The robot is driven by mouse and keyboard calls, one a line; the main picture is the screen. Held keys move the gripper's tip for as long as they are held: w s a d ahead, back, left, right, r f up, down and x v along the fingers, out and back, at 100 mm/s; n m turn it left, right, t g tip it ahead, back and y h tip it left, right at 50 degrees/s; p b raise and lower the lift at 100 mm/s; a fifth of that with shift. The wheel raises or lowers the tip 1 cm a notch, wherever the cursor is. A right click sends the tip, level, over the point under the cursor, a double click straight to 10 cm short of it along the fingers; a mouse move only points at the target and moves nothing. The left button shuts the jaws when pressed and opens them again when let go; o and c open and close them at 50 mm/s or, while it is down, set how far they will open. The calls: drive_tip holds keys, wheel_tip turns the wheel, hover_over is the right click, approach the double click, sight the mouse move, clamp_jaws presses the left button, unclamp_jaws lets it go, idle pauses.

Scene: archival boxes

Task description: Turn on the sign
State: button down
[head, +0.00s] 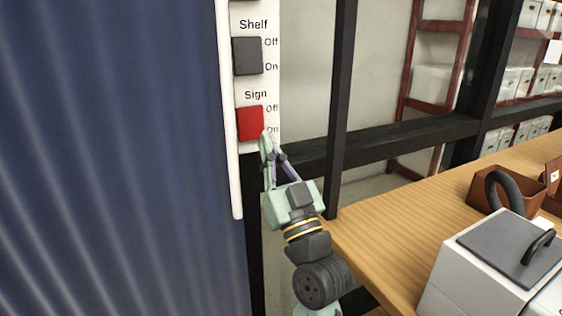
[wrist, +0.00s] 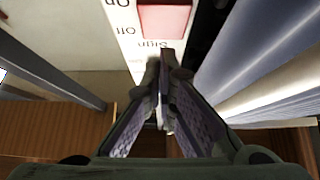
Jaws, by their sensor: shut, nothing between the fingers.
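The Sign switch is a red rocker (head: 250,123) on a white panel (head: 256,84), with "Off" printed beside its upper part and "On" beside its lower part. It also shows in the wrist view as a red rocker (wrist: 165,20), where the panel appears upside down. My gripper (head: 267,137) is shut and empty, its fingertips at the lower right of the red rocker in the head view. In the wrist view my gripper (wrist: 165,75) points toward the panel near the word "Sign". I cannot tell whether the fingertips touch the rocker.
A dark grey Shelf switch (head: 247,56) sits above the red one. A blue corrugated surface (head: 110,160) fills the left. A wooden table (head: 385,240) at the right holds a white box (head: 470,285) and a brown tray (head: 480,188). Dark metal posts (head: 342,100) stand behind.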

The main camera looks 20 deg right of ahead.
sight(254, 128)
drive_tip(key=shift+w+f+p, duration=0.15)
drive_tip(key=shift+w, duration=0.8)
drive_tip(key=shift+w+f+p, duration=0.15)
drive_tip(key=shift+w, duration=0.8)
drive_tip(key=shift+a, duration=0.1)
drive_tip(key=w+f+b, duration=0.1)
drive_tip(key=b, duration=0.2)
drive_tip(key=shift+f, duration=0.15)
drive_tip(key=shift+r+p, duration=0.4)
drive_tip(key=shift+p, duration=0.05)
